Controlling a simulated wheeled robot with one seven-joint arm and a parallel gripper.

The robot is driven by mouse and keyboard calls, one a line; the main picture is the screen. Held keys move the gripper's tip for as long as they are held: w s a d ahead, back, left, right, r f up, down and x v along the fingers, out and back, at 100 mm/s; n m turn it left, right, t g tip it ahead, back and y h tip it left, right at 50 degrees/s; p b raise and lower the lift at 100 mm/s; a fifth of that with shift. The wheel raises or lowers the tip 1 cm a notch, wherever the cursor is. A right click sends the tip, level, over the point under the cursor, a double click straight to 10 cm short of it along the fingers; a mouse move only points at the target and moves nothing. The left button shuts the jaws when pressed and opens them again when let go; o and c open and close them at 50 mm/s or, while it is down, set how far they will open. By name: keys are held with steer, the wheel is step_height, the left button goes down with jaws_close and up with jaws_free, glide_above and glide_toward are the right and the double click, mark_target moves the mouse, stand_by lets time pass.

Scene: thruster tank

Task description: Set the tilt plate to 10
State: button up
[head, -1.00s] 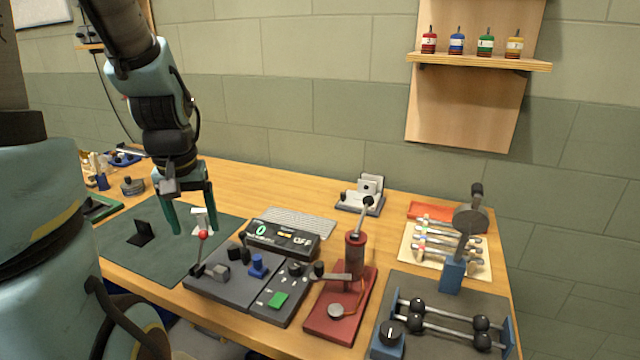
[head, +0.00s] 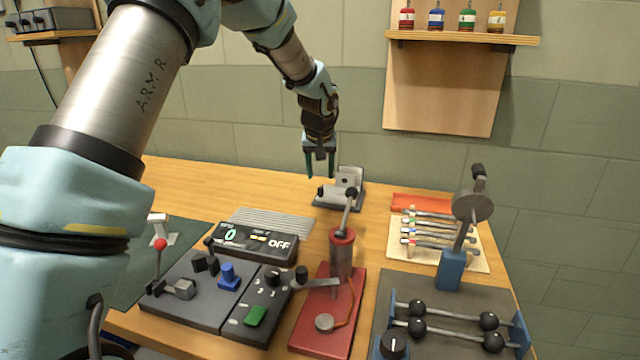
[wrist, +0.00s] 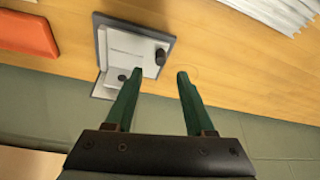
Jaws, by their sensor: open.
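The tilt plate looks to be the small grey-and-white device (head: 343,188) at the back of the table near the wall. It has a dark base, a light upright plate and a dark knob at its left. In the wrist view the same device (wrist: 125,52) shows with its black knob (wrist: 160,56) near the fingertips. No scale or number on it is readable. My gripper (head: 320,174) is open and empty, pointing down just above and left of the device. In the wrist view its two green fingers (wrist: 161,72) are apart, the knob lying beyond the gap.
A ribbed grey pad (head: 270,222) and a display box reading OFF (head: 255,242) stand front left. A red pump-like stand with a lever (head: 341,250) is in front. An orange tray (head: 422,203) lies to the right. The wall is close behind.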

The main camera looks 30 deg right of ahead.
mark_target(321, 188)
steer(key=p+x, duration=0.1)
steer(key=x, duration=0.5)
steer(key=shift+w, duration=0.1)
jaws_close()
stand_by(0.3)
stand_by(1.0)
